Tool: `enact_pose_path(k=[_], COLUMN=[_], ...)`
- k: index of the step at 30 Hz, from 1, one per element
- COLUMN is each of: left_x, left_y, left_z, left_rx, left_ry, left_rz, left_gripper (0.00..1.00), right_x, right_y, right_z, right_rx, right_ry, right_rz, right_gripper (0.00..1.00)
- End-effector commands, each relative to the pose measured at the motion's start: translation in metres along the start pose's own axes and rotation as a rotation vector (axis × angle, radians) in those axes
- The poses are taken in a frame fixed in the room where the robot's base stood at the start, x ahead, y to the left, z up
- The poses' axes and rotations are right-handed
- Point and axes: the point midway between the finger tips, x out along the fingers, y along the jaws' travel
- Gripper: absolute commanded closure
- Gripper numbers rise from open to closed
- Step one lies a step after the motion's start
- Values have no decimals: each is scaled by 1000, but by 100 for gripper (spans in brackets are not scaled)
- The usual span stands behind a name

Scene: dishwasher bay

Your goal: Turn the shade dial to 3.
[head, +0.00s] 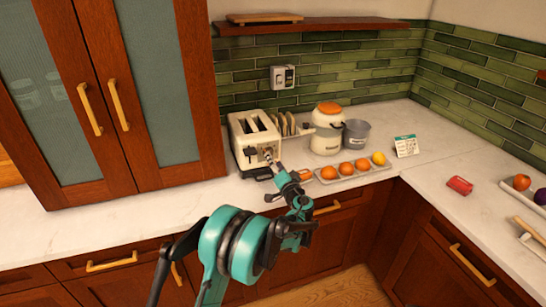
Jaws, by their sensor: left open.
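A cream two-slot toaster (241,150) stands on the white counter against the green tile wall. Its slots face up and a dark lever part shows on its front. My left gripper (270,162) is at the right part of the toaster's front, where its fingers and wrist cover much of that area. The gripper is open. The shade dial and its marks are too small and too covered to read, and I cannot tell whether the fingers touch it. My right gripper is not in view.
A cream jar with an orange lid (326,142), a grey pot (357,135) and a tray of oranges and a lemon (352,178) are to the right. The left counter is clear.

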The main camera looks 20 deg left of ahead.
Motion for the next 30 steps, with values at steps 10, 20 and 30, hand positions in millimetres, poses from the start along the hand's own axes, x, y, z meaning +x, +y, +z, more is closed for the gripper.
enact_pose_path(k=[10, 20, 30], left_x=[41, 42, 42], left_y=[0, 0, 0], left_z=[0, 0, 0], left_rx=[0, 0, 4], left_ry=[0, -1, -1], left_rz=[1, 1, 1], left_gripper=[51, 67, 100], right_x=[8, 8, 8], right_y=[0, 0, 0], right_z=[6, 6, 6], right_rx=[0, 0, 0], right_ry=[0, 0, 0], right_rz=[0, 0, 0], right_gripper=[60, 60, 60])
